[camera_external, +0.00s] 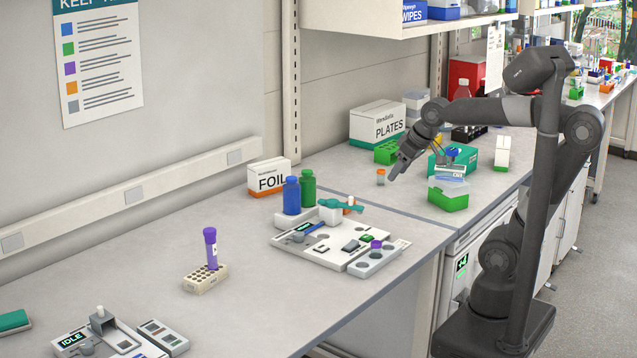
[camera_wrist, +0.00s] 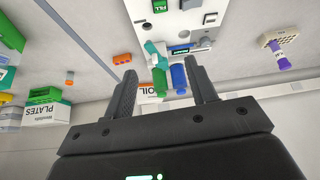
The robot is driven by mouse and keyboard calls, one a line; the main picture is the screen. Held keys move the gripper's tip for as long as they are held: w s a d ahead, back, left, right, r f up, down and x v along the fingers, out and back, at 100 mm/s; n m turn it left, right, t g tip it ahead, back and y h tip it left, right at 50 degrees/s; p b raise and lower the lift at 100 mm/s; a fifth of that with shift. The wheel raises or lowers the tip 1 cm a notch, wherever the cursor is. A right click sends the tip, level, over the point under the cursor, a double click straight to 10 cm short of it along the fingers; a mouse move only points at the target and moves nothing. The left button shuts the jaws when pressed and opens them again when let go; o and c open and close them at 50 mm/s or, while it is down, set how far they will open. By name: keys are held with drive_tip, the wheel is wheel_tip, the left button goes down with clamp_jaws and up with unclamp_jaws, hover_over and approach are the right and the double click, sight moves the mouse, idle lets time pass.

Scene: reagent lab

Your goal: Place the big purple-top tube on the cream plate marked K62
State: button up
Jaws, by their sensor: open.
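The big purple-top tube (camera_external: 211,250) stands upright in a small cream rack with holes (camera_external: 205,284) on the left bench. In the wrist view the tube (camera_wrist: 283,61) and rack (camera_wrist: 291,41) show at the upper right. A shorter purple cap (camera_external: 376,245) sits in a grey block on the right. I cannot read a K62 mark on anything, so I cannot tell which thing is the cream plate. My gripper (camera_external: 393,177) is open and empty, above the far bench, well away from the tube. Its spread fingers (camera_wrist: 160,66) show in the wrist view.
A white instrument board (camera_external: 310,250), blue bottle (camera_external: 291,196), green bottle (camera_external: 308,188) and FOIL box (camera_external: 268,179) stand between my gripper and the tube. An IDLE device (camera_external: 75,342) is at front left. The bench around the tube rack is clear.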

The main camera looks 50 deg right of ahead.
drive_tip(key=s+d+f+m, duration=0.1)
drive_tip(key=s+d+f, duration=0.3)
drive_tip(key=s, duration=0.4)
drive_tip(key=shift+s+f+h, duration=0.15)
drive_tip(key=shift+f+h, duration=0.15)
drive_tip(key=shift+f, duration=0.45)
